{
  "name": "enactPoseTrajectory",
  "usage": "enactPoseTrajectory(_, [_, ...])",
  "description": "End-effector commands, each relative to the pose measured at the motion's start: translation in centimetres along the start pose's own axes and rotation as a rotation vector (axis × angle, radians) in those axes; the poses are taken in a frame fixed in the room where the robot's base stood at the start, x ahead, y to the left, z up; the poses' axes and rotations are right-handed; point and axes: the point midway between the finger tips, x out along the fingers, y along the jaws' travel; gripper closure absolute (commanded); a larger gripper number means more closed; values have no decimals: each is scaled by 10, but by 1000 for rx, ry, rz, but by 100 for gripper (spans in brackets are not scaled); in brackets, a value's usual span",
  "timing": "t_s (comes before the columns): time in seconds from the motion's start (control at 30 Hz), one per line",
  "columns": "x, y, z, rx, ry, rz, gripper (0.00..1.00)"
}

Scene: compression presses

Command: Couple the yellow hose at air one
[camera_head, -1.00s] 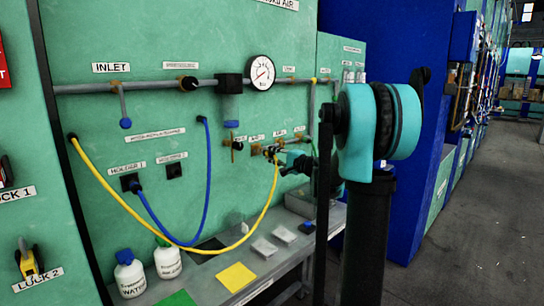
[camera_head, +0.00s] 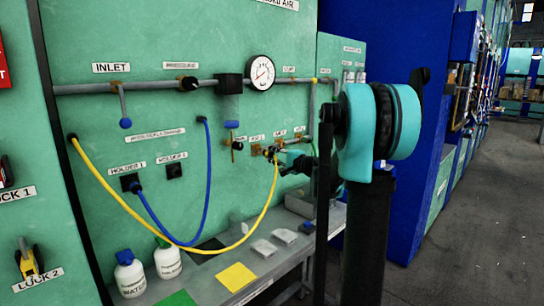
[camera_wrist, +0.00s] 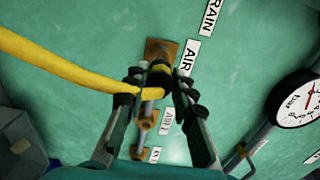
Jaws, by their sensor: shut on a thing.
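The yellow hose (camera_head: 187,241) hangs in a loop from the left of the green panel and rises to my gripper (camera_head: 272,157). In the wrist view my gripper (camera_wrist: 158,82) is shut on the hose's dark end fitting, with the yellow hose (camera_wrist: 70,68) leaving to the left. The fitting lines up in front of a brass outlet plate (camera_wrist: 160,48) beside an AIR label (camera_wrist: 186,58), the one nearest the DRAIN label. The label's number is not readable. The fingers and fitting hide the outlet's mouth, so I cannot tell whether they are joined.
Another brass outlet (camera_wrist: 146,124) lies just below in the wrist view. A blue hose (camera_head: 208,180) hangs left of the gripper. A round gauge (camera_head: 260,72) and pipework are above. A bench with bottles (camera_head: 131,275) and a yellow mat (camera_head: 236,277) is below.

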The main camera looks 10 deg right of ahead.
Motion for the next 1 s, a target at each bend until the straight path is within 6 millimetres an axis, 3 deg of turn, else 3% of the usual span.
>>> enactPoseTrajectory(1.0, [23,0,0,0,-1,0,100])
